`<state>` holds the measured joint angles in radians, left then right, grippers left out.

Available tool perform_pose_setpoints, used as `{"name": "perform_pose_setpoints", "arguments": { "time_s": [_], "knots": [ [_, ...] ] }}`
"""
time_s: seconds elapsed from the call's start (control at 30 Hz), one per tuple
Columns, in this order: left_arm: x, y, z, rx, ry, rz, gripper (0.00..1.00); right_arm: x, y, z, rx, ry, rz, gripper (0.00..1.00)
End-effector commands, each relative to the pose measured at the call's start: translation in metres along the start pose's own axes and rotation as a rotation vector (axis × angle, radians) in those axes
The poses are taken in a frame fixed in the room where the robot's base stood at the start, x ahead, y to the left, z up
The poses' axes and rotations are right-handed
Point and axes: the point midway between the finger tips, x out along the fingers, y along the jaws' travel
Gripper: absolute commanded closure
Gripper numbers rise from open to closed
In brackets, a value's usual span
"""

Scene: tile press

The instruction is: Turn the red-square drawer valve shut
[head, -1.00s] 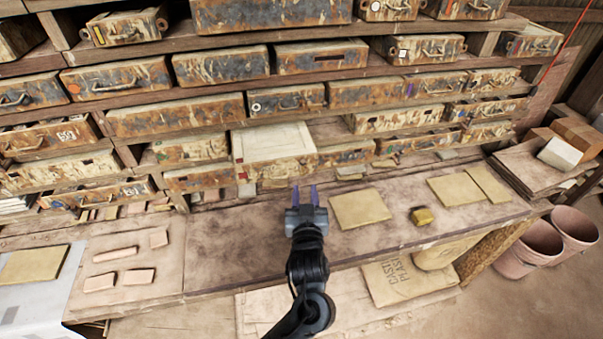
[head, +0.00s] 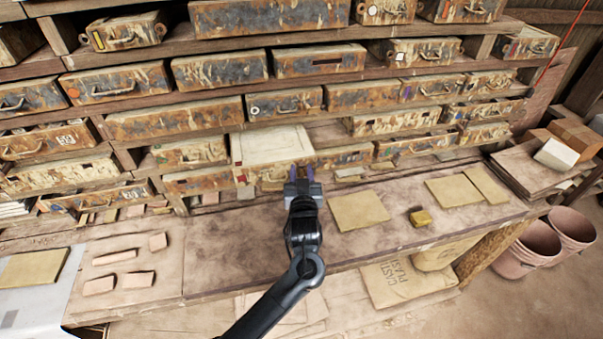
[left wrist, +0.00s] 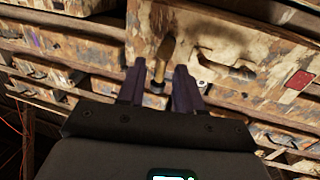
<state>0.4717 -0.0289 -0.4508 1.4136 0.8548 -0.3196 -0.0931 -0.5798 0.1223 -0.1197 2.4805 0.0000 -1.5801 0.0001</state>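The red-square drawer (head: 272,146) juts out from the shelf in the middle of the head view. Its red square shows at the right edge of the left wrist view (left wrist: 299,80), on the worn drawer front. A brass-coloured valve lever (left wrist: 165,50) hangs on that front, beside the drawer handle (left wrist: 225,66). My left gripper (head: 303,174) is at the drawer front. In the left wrist view its two purple fingers (left wrist: 160,84) stand apart, with the lever's lower end in line with the gap between them. I cannot tell whether they touch it. My right gripper is not in view.
Rows of worn drawers fill the shelves around it. The bench (head: 240,255) below holds a square tan tile (head: 358,210), a small yellow block (head: 420,217) and, at left, several pinkish pieces. Two pink buckets (head: 535,245) stand at right. The bench around my gripper is mostly clear.

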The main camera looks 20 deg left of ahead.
Motion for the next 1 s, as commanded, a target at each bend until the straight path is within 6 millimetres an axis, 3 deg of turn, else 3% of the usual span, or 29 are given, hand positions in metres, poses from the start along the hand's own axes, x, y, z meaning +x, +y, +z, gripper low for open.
{"name": "perform_pose_setpoints", "arguments": {
  "time_s": [0.03, 0.23, 0.63, 1.0],
  "knots": [
    [0.0, 0.0, 0.0, 0.0, 0.0, 0.0, 0.71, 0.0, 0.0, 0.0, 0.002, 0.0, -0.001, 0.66],
    [0.0, 0.0, 0.0, 0.0, 0.0, 0.0, 1.0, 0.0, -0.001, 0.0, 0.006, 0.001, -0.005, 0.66],
    [0.0, 0.001, -0.003, 0.046, -0.011, 0.0, 1.0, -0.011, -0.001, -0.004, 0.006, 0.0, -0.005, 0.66],
    [0.001, 0.008, -0.006, 0.297, -0.063, -0.001, 1.0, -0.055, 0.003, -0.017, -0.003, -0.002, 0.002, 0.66]
  ]
}}
